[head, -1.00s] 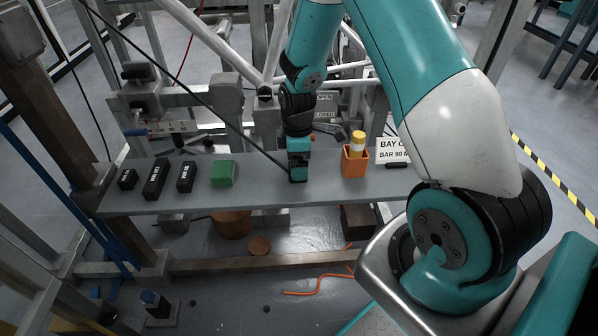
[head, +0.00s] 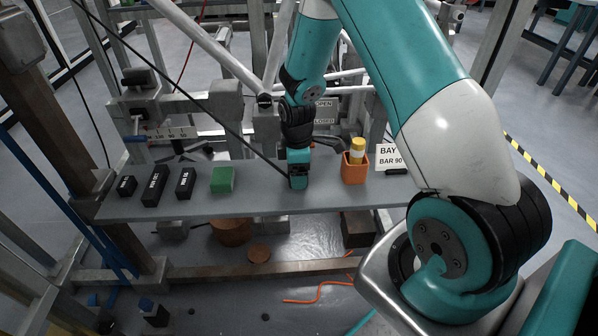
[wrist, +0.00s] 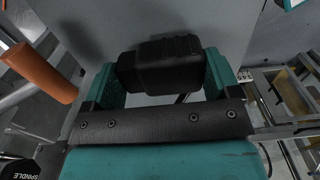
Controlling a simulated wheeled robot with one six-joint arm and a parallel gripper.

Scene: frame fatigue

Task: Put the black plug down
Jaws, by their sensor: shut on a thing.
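The black plug (wrist: 160,62) lies sideways between the two teal fingers of my gripper (wrist: 162,75) in the wrist view. The gripper is shut on it. The plug is mostly hidden there by the gripper. I cannot tell whether the plug touches the shelf. A dark cable shows just below the plug in the wrist view.
Black labelled blocks (head: 155,185) and a green block (head: 223,179) stand on the shelf to the left. An orange holder (head: 354,168) with a yellow-capped bottle (head: 357,148) stands to the right. A small black item (head: 397,171) lies further right. Bare shelf separates green block and gripper.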

